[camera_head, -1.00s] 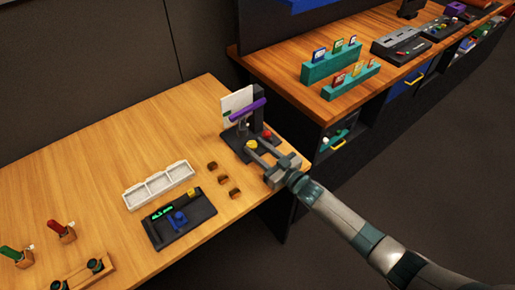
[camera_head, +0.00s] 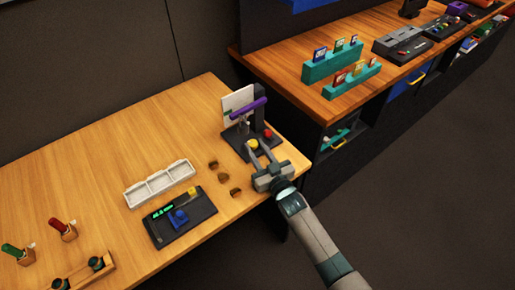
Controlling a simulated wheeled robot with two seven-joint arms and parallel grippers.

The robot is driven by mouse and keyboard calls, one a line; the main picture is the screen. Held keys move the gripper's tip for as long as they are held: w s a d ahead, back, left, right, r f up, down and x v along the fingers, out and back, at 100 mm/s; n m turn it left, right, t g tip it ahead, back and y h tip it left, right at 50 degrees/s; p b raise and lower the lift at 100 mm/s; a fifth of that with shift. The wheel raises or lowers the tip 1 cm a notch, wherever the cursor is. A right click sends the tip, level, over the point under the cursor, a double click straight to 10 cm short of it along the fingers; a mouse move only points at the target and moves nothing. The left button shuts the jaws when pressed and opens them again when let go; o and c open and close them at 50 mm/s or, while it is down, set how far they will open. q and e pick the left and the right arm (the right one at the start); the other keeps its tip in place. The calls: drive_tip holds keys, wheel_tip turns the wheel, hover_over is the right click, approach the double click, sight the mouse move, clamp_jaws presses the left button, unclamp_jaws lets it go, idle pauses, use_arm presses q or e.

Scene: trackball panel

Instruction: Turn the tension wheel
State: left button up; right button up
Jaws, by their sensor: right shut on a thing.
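A dark stand (camera_head: 259,104) with a purple bar (camera_head: 248,109) and a white plate (camera_head: 236,100) stands near the table's right corner. On its base are a round yellow knob (camera_head: 252,143) and a red knob (camera_head: 267,134). Which of these parts is the tension wheel I cannot tell for sure. My right gripper (camera_head: 256,147) reaches in from the lower right. Its fingers are shut at the yellow knob, and the fingertips partly hide it. The red knob is just beyond the fingers. My left gripper is not in view.
A dark panel with a blue ball (camera_head: 179,217) and a white compartment tray (camera_head: 160,184) lie to the left. Several brown holes or pegs (camera_head: 224,178) are between tray and gripper. Green (camera_head: 13,250) and red (camera_head: 58,226) handles stand far left. A second bench with teal racks (camera_head: 332,64) stands behind.

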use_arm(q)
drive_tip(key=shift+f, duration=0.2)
use_arm(e)
drive_tip(key=shift+a+r+m+t+h, duration=0.3)
drive_tip(key=shift+m+t+h, duration=0.1)
drive_tip(key=shift+m+h, duration=0.25)
drive_tip(key=shift+f+h, duration=0.1)
drive_tip(key=shift+h, duration=0.25)
drive_tip(key=o, duration=0.7)
drive_tip(key=shift+f, duration=0.1)
drive_tip(key=shift+s+d, duration=0.1)
